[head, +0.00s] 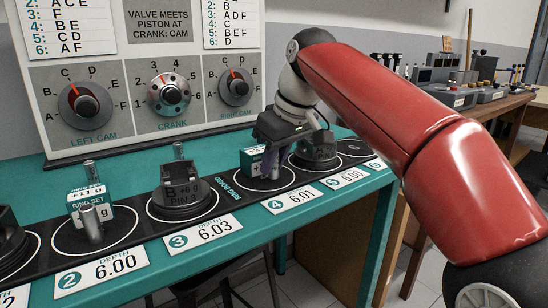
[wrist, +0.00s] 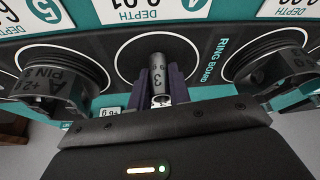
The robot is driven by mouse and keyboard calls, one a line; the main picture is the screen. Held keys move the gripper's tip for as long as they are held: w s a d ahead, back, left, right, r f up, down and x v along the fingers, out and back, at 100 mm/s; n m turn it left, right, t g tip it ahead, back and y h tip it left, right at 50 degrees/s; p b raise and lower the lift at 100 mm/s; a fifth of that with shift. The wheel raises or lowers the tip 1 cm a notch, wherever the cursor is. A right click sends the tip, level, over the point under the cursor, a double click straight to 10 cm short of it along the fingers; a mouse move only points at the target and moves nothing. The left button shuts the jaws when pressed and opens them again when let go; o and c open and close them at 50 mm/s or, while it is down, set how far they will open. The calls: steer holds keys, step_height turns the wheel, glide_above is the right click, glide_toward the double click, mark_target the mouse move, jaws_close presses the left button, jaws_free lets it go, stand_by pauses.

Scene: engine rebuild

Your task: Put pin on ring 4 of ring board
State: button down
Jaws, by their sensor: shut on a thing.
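My gripper (head: 268,170) is over ring 4 of the ring board (wrist: 215,70), with its purple fingers pointing down. In the wrist view, the fingers (wrist: 160,90) are shut on a grey metal pin (wrist: 158,72) marked 3. The pin is within the white circle of ring 4 (wrist: 118,62). The number 4 card (head: 292,200), reading 6.01, lies in front of that ring. In the head view the fingers hide most of the pin. I cannot tell whether its end touches the board.
A dark piston marked B, pin 3 (head: 182,190) stands on ring 3. Another dark piston (wrist: 55,80), marked A, stands on ring 5. A teal ring-set box (head: 88,198) and metal pin (head: 92,222) occupy ring 2. A small teal box (head: 249,160) is beside my gripper.

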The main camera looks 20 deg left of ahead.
steer(key=shift+f+b, duration=0.45)
steer(key=shift+f, duration=0.1)
stand_by(0.4)
steer(key=c, duration=1.2)
jaws_free()
